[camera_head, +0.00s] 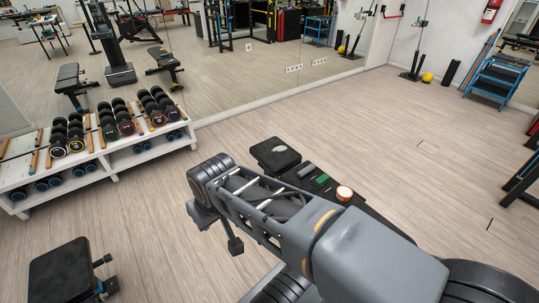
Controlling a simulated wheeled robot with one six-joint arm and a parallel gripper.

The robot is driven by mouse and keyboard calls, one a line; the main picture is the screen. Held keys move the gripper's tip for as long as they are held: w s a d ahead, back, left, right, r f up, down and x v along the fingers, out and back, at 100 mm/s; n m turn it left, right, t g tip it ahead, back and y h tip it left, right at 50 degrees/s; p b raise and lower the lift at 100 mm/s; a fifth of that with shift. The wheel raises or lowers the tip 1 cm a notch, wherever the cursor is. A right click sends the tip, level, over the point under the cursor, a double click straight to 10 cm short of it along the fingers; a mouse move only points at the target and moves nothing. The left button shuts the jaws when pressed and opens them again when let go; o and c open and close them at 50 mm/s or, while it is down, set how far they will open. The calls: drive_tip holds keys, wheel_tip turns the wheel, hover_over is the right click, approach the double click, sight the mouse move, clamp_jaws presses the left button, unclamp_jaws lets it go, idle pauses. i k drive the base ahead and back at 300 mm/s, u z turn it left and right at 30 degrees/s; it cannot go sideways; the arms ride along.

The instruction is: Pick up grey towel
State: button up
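I see no grey towel anywhere in the head view. My arm reaches from the lower right corner to the middle of the picture. Its far end is a dark ringed joint above the wood floor, near the right end of the dumbbell rack. A small dark part hangs below the arm, but no gripper fingers can be made out. I cannot see anything held.
A white rack (98,171) of dumbbells stands left against a mirror wall. A black bench (62,272) is at lower left. A blue shelf (496,80) stands at far right, with a yellow ball (427,77) left of it. Open floor lies right of centre.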

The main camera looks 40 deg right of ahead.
sight(308, 170)
drive_tip(key=z, duration=0.15)
drive_tip(key=i, duration=1.45)
drive_tip(key=z, duration=1.4)
drive_tip(key=i, duration=0.9)
drive_tip(key=z, duration=1.05)
drive_tip(key=i, duration=0.2)
drive_tip(key=z, duration=0.25)
